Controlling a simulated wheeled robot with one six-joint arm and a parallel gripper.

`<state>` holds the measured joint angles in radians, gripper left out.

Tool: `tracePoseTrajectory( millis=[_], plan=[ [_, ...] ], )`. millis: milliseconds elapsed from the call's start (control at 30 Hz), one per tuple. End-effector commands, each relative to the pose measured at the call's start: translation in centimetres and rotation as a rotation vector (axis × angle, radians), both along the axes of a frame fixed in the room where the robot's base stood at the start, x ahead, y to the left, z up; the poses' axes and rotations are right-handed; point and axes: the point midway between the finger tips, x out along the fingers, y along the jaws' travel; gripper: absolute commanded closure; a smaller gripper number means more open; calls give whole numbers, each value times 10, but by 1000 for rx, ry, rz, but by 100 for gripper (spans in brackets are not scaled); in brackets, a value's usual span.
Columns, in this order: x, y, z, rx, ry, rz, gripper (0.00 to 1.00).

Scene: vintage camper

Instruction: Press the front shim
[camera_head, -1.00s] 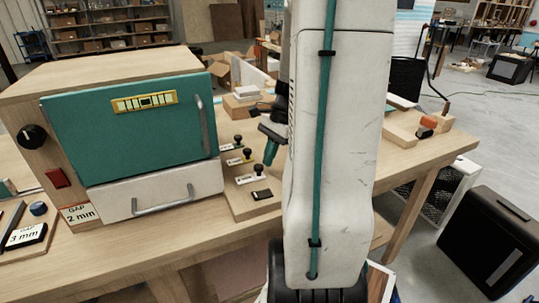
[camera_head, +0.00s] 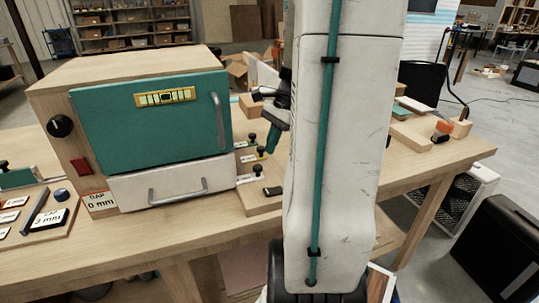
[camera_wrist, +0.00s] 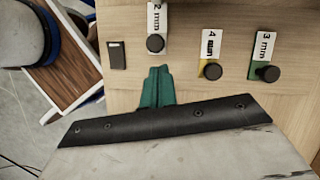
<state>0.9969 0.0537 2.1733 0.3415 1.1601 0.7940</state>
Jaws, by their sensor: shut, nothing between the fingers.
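Three labelled shims with black knobs stand on a wooden board (camera_head: 256,207) beside the oven-like box. The front shim (camera_head: 249,179) has its knob (camera_head: 258,170) nearest a small black block (camera_head: 271,190). In the wrist view this looks like the 2 mm shim (camera_wrist: 155,18), next to the black block (camera_wrist: 117,55); the 4 mm shim (camera_wrist: 209,45) and 3 mm shim (camera_wrist: 262,45) lie to its right. My gripper (camera_head: 271,148) is shut and empty, above and behind the front knob in the head view. Its teal fingers show in the wrist view (camera_wrist: 157,82), apart from the shims.
The teal-doored box (camera_head: 150,115) stands left of the board, with a gap label (camera_head: 99,201) at its lower corner. A tray with more labels (camera_head: 35,225) lies at far left. Wood blocks and an orange item (camera_head: 442,131) are at right.

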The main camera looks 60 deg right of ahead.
Motion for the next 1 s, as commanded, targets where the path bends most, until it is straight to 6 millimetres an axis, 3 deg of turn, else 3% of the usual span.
tracePoseTrajectory(
  millis=[100, 333, 1000],
  plan=[
    [-1, -7, 23, -5, -3, 4, 100],
    [-1, -13, 49, -3, 0, 12, 100],
    [-2, -14, 53, -2, 0, 14, 100]
  ],
)
